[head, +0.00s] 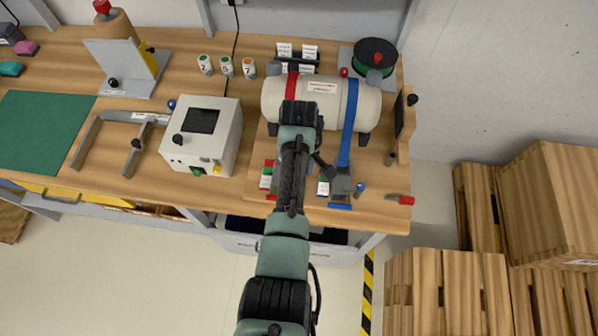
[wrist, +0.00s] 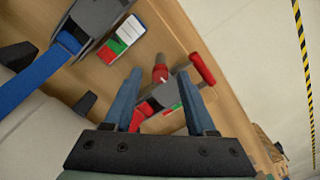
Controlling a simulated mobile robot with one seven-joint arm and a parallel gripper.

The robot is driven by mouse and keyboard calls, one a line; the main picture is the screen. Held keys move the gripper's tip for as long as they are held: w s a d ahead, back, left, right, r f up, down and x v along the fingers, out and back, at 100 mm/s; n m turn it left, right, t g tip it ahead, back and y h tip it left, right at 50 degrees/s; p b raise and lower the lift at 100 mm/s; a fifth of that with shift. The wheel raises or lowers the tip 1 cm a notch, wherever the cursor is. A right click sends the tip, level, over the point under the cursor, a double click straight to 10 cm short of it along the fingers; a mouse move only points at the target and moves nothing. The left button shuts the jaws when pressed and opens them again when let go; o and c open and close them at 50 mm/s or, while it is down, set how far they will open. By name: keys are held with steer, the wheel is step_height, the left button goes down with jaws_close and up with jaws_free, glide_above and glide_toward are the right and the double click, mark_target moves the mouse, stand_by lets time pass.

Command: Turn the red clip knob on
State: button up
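The red clip shows in the wrist view (wrist: 160,103), between and beyond my fingers. It has a red knob (wrist: 160,73) on a dark stem and a red bar (wrist: 203,68) toward the bench edge. My gripper (wrist: 160,76) is open, with its two blue fingers spread and nothing held. The red knob appears between the fingertips, but I cannot tell whether they touch it. In the head view my arm covers most of the clip and its knob. A small label with green and red patches (head: 265,182) shows left of the arm.
A cream tank (head: 336,102) with red and blue straps lies behind the clip. The blue clip (head: 341,184) stands close on the right. A white box with a dark screen (head: 201,122) stands left. Wooden crates (head: 447,290) are on the floor at right.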

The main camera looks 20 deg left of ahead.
step_height(320, 180, up, 13)
steer(key=shift+b, duration=0.45)
stand_by(0.6)
steer(key=w+d+r+m+t+y+b, duration=0.1)
steer(key=w+d+r+m+t, duration=0.1)
steer(key=w+r+t, duration=0.45)
steer(key=w+d+r+m+t+y+b, duration=0.1)
steer(key=w+r+m+t, duration=0.15)
steer(key=r, duration=0.75)
steer(key=w+d+r+m+t+b, duration=0.1)
steer(key=w+d+r+m+t, duration=0.1)
steer(key=w+r+t, duration=0.45)
steer(key=s+d+r+m+t+b, duration=0.1)
steer(key=s+d+r+t, duration=0.25)
steer(key=r, duration=0.55)
steer(key=s+d+r+m+t, duration=0.2)
steer(key=s+r, duration=0.3)
steer(key=r, duration=0.4)
steer(key=s+d+r+m+t+h, duration=0.1)
steer(key=s+d+r+t, duration=0.1)
steer(key=s+r, duration=0.3)
steer(key=s+d+r+m+t+h+b, duration=0.1)
steer(key=s+d+r+t, duration=0.1)
steer(key=s+r+t, duration=0.2)
steer(key=s+r, duration=0.2)
steer(key=s, duration=0.1)
steer(key=shift+s+r+m, duration=0.3)
steer(key=shift+s+m, duration=0.05)
steer(key=shift+s, duration=0.05)
